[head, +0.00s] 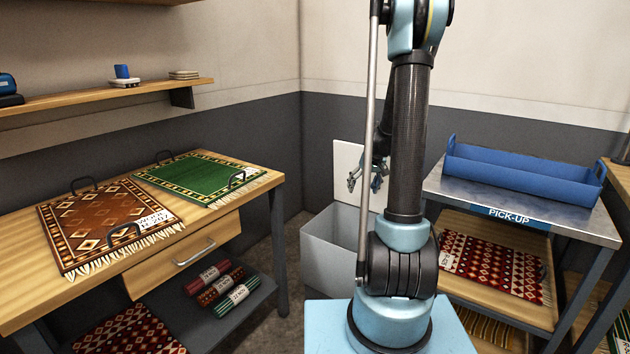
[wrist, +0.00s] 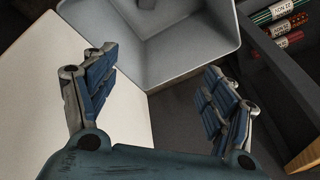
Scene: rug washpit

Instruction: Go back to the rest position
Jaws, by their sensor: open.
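My gripper (head: 367,182) hangs behind my arm's column in the head view, in front of a white panel on the back wall. In the wrist view my gripper (wrist: 160,95) has its two blue-padded fingers spread wide apart, with nothing between them. Beyond the fingertips is an open grey bin (wrist: 190,50), which looks empty as far as it shows. The bin also shows in the head view (head: 327,255), standing on the floor below the gripper and partly hidden by my arm.
A wooden table (head: 20,290) at left carries a brown rug (head: 90,225) and a green rug (head: 195,175), both with handles. Rolled rugs (head: 215,285) lie on its lower shelf. A blue tray (head: 520,180) sits on the PICK-UP cart (head: 440,187) at right. A wall shelf (head: 60,102) hangs at left.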

